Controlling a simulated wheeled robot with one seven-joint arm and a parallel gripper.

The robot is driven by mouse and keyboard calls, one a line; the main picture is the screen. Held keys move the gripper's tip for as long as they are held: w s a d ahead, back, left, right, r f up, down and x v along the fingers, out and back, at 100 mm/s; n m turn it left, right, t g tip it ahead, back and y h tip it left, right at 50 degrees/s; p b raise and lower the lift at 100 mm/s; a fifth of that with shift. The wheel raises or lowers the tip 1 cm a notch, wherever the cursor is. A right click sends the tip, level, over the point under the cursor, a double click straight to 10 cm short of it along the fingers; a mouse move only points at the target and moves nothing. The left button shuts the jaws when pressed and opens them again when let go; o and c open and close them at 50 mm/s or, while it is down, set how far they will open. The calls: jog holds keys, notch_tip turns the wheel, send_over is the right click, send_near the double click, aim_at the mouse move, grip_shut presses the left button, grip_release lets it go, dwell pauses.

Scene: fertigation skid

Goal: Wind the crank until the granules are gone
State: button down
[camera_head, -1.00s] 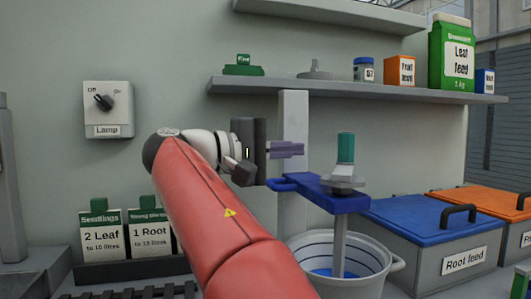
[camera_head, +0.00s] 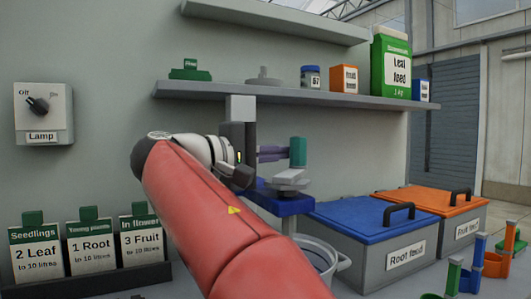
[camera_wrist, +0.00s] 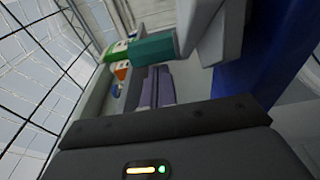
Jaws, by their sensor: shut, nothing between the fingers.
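The crank (camera_head: 289,182) is a grey arm with an upright teal handle (camera_head: 298,151), mounted on a blue bracket (camera_head: 285,206) above a white bucket (camera_head: 341,266). My gripper (camera_head: 284,153) has purple fingers that are shut and empty. In the head view its tips are just left of the teal handle; whether they touch it I cannot tell. In the wrist view the shut fingers (camera_wrist: 157,78) point toward the teal handle (camera_wrist: 153,48) and the grey crank arm (camera_wrist: 212,30). My arm hides much of the bucket. No granules show.
A shelf (camera_head: 190,90) with several packs and jars runs above the crank. A blue-lidded Root feed box (camera_head: 350,217) and an orange-lidded box (camera_head: 430,198) stand to the right. Recipe cards (camera_head: 90,245) stand at the left, below a lamp switch (camera_head: 40,112).

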jog(key=shift+d, duration=0.45)
jog(key=shift+w+a, duration=0.1)
jog(key=shift+a, duration=0.05)
jog(key=v, duration=0.7)
jog(key=shift+s+a, duration=0.25)
jog(key=shift+a, duration=0.05)
dwell(0.3)
